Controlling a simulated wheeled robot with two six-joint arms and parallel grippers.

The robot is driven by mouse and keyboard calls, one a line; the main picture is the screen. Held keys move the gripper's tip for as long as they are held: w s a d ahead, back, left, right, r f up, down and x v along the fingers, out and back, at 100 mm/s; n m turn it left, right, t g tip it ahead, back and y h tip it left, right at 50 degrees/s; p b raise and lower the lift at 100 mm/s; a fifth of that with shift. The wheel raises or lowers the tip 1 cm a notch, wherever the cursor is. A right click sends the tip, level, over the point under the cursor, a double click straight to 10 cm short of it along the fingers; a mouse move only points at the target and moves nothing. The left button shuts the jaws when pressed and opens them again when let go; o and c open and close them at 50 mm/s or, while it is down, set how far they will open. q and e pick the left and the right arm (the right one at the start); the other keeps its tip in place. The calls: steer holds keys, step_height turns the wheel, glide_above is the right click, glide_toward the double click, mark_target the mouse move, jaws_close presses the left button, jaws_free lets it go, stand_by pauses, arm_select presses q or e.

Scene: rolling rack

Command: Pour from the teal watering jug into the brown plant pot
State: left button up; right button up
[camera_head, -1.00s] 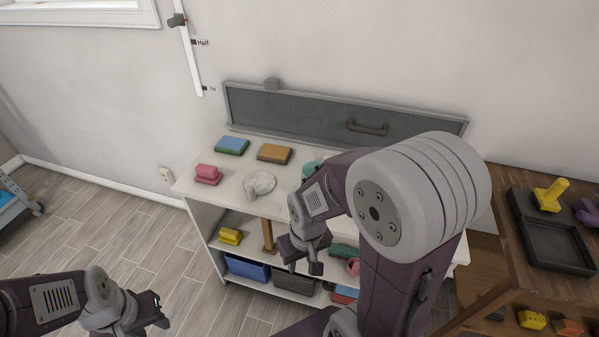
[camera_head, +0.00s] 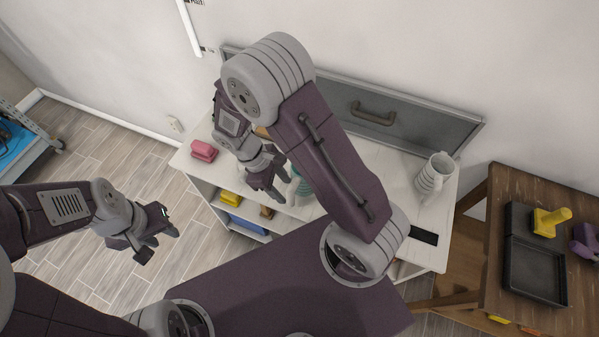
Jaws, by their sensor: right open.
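A teal thing (camera_head: 301,186), probably the watering jug, shows only in part on the white rack's top. My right arm covers most of it, so its spout and handle are hidden. My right gripper (camera_head: 283,189) is open and empty, pointing down, with its fingers just left of the teal thing; I cannot tell whether they touch. My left gripper (camera_head: 160,243) is open and empty over the floor, left of the rack.
The white rack (camera_head: 405,166) bears a pink block (camera_head: 204,151) at its left and a ribbed white jug (camera_head: 435,173) at its right. A yellow block (camera_head: 230,198) sits on a lower shelf. A wooden table (camera_head: 490,258) with a black tray (camera_head: 535,270) stands right.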

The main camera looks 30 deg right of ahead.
mark_target(292, 200)
steer(key=x, duration=0.4)
steer(key=shift+w+a, duration=0.1)
steer(key=shift+w, duration=0.1)
steer(key=x, duration=0.1)
steer(key=p+x, duration=0.1)
steer(key=x, duration=0.3)
steer(key=shift+w+a, duration=0.1)
steer(key=shift+w, duration=0.15)
steer(key=shift+s+f, duration=0.15)
steer(key=shift+f, duration=0.2)
arm_select(q)
steer(key=shift+w+a+r, duration=0.1)
steer(key=shift+w+r, duration=0.25)
steer(key=shift+w, duration=0.2)
arm_select(e)
steer(key=c, duration=0.4)
jaws_close()
